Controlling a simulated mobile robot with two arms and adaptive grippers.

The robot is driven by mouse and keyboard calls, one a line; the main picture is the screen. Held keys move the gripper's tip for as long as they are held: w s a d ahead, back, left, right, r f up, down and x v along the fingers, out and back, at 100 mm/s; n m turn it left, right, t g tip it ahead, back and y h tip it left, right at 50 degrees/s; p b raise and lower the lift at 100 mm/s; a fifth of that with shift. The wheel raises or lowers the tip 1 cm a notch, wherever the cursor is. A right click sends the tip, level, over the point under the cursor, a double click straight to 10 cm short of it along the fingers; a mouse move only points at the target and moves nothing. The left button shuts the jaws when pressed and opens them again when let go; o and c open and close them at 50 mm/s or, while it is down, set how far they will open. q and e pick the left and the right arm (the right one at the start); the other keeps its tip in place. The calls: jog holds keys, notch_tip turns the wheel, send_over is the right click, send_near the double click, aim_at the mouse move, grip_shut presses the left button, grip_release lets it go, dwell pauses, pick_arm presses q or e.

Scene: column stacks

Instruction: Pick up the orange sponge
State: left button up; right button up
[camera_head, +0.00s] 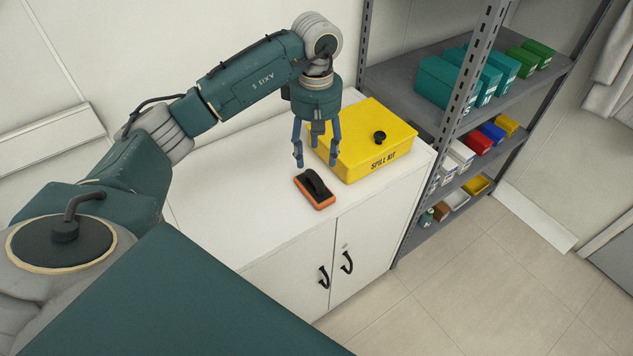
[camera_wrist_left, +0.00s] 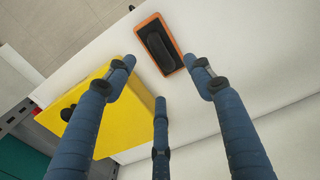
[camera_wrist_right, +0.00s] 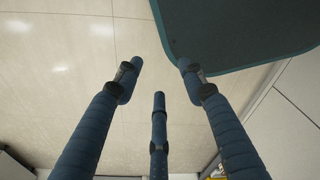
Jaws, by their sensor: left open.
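The orange sponge (camera_head: 315,189) has a black handle on top and lies flat on the white cabinet top, near its front edge. It also shows in the left wrist view (camera_wrist_left: 158,45), beyond the fingertips. My left gripper (camera_head: 316,155) points down above the cabinet, behind the sponge and beside the yellow box. Its blue fingers are spread apart and hold nothing; in the left wrist view (camera_wrist_left: 160,85) the sponge lies apart from them. My right gripper shows only in its own wrist view (camera_wrist_right: 158,85), with fingers apart and empty over the floor.
The yellow spill kit box (camera_head: 366,146) with a black knob stands right of the left gripper, close to its fingers. A grey shelf rack (camera_head: 406,76) with colored bins stands to the right. The white cabinet top (camera_head: 231,198) is clear left of the sponge.

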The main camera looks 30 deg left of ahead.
aim_at(317, 172)
pick_arm(q)
notch_tip(317, 172, down, 4)
jog(key=shift+r+p, duration=0.25)
jog(key=shift+p, duration=0.1)
notch_tip(317, 172, down, 5)
jog(key=p, duration=0.2)
jog(key=shift+s+d+r+p, duration=0.1)
jog(key=shift+d+r+p, duration=0.05)
jog(key=shift+p, duration=0.25)
jog(key=shift+f, duration=0.35)
jog(key=c, duration=1.3)
jog(key=shift+c, duration=0.2)
pick_arm(e)
jog(key=r, duration=0.3)
jog(key=shift+d+r, duration=0.35)
jog(key=shift+d, duration=0.05)
pick_arm(q)
jog(key=shift+r, duration=0.1)
pick_arm(e)
jog(key=shift+a, duration=0.1)
